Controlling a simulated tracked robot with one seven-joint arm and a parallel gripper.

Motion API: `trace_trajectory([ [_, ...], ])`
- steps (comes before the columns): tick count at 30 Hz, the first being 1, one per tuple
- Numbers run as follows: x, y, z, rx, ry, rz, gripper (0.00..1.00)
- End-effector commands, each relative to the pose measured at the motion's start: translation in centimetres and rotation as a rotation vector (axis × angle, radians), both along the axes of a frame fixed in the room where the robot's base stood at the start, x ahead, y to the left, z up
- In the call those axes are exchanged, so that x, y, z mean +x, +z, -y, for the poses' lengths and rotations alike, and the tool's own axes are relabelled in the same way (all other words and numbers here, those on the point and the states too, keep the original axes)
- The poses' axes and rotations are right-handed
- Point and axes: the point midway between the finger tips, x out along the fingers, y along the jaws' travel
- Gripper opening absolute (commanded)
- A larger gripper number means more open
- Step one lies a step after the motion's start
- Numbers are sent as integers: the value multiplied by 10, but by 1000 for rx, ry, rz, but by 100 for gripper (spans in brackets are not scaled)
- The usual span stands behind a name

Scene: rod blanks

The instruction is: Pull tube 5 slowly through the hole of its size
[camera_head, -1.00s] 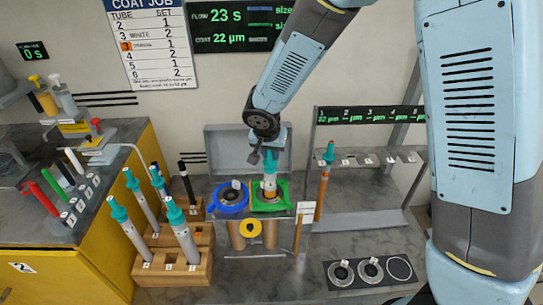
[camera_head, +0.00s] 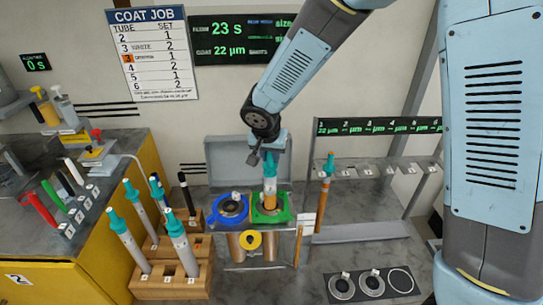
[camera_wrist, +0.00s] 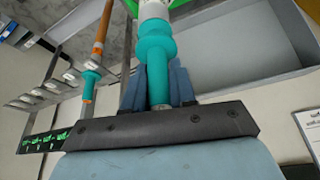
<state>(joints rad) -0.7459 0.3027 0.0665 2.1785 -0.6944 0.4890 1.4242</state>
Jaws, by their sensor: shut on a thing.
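My gripper (camera_head: 268,152) is shut on the teal top of a tube (camera_head: 270,186). The tube stands upright in the hole of the green-rimmed holder (camera_head: 286,215). Its upper body is pale and an orange stretch shows just above the holder; its lower end is hidden inside. I cannot read a number on it. In the wrist view, the fingers (camera_wrist: 160,92) close around the teal neck of the tube (camera_wrist: 155,50). The blue-rimmed holder (camera_head: 214,217) sits just left of the green one.
A rack (camera_head: 385,168) at right holds one orange-coated tube (camera_head: 325,182) in its leftmost slot. A wooden block (camera_head: 165,292) at left holds several teal-topped tubes. Loose rings (camera_head: 342,288) lie on a dark mat at front right. A wall chart (camera_head: 155,55) hangs behind.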

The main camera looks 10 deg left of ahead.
Motion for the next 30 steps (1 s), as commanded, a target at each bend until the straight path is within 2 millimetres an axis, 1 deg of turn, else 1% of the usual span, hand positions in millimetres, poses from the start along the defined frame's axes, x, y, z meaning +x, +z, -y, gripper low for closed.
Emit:
trace_trajectory([
  [5,0,4,0,1,-1,1,0],
  [30,0,45,0,0,-1,2,0],
])
